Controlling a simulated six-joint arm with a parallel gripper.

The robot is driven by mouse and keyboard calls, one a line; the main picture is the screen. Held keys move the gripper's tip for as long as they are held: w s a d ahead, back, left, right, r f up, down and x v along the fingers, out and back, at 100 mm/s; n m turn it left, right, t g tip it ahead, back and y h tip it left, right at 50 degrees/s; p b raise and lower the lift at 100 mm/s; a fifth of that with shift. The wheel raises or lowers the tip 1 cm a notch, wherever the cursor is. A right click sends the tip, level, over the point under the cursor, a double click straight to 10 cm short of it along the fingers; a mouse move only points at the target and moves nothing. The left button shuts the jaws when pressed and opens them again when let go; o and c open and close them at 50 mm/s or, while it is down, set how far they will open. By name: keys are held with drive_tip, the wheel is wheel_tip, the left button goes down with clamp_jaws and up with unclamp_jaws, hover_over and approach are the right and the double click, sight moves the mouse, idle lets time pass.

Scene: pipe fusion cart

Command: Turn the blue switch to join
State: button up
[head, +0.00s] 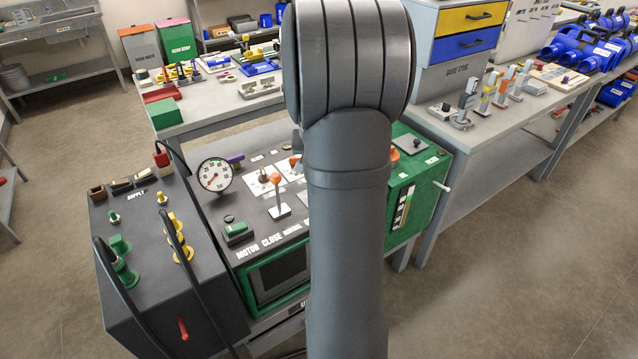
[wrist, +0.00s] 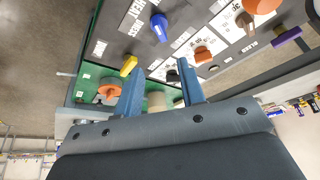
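The blue switch (wrist: 159,27) is a knob on the dark control panel (wrist: 195,12), seen near the top of the wrist view. White lettering lies beside it, upside down and only partly legible, so I cannot tell its setting. My gripper (wrist: 161,63) is open, with its two blue-grey fingers apart and nothing held between them. The fingertips point toward the panel, below the blue switch in the picture and apart from it. In the head view my arm hides the blue switch and my gripper.
A yellow knob (wrist: 129,66) and orange knobs (wrist: 203,54) are close to my fingertips. The machine (head: 275,245) also carries a gauge (head: 214,174) and an orange-topped lever (head: 279,196). Black cables (head: 125,290) arch over the supply box at left. Benches stand behind and right.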

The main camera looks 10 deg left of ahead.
drive_tip(key=x, duration=1.5)
clamp_jaws()
